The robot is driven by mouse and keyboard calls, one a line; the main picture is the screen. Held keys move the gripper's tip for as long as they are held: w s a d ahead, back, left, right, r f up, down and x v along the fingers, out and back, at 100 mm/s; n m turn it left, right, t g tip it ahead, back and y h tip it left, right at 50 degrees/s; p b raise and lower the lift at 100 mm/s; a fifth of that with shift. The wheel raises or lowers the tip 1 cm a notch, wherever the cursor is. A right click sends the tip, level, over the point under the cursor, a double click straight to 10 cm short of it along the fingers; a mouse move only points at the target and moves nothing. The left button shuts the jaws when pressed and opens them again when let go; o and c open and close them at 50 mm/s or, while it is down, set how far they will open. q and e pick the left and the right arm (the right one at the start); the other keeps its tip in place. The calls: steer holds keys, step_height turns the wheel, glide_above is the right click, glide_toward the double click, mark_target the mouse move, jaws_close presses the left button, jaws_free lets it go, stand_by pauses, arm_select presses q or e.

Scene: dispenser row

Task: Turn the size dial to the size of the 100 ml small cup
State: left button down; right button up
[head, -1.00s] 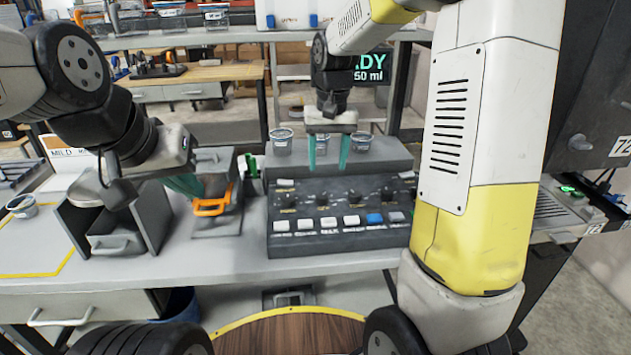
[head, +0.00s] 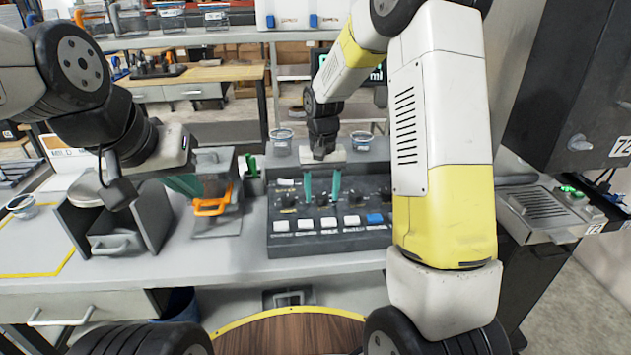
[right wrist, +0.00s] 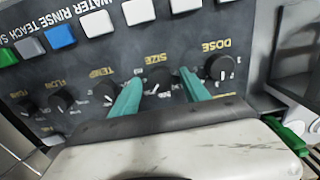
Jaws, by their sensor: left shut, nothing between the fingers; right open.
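The control panel (head: 330,239) has a row of black dials and a row of buttons. The size dial (right wrist: 158,83), a black knob under the yellow word SIZE, shows in the right wrist view; its setting is too small to read. My right gripper (head: 322,196) is open, its teal fingers pointing down at the panel, one on each side of the size dial. Whether they touch it I cannot tell. My left gripper (head: 186,186) is shut and empty, left of the panel near an orange handle (head: 211,204). Which cup is the 100 ml one I cannot tell.
Small clear cups stand on the ledge behind the dials, one at left (head: 281,143) and one at right (head: 361,142). Another cup (head: 22,207) is at the far left. The dose dial (right wrist: 219,67) and temp dial (right wrist: 105,93) flank the size dial closely.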

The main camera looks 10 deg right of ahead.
steer(key=shift+c, duration=0.4)
jaws_close()
